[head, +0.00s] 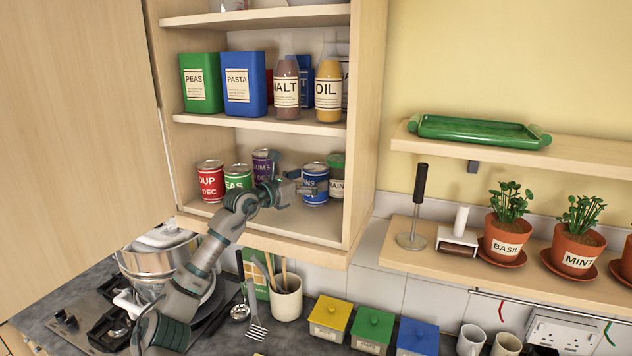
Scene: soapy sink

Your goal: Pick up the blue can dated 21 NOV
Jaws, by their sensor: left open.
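A blue can (316,184) stands upright on the lowest cupboard shelf, right of the middle. Its label is partly hidden by my gripper, and I cannot read a date on it. My left gripper (306,187) is open and at the near left side of the blue can, its fingers pointing right. I cannot tell whether it touches the can. My right gripper is not in view.
The upper shelf (250,116) is above. The cupboard side wall (366,130) bounds the right.

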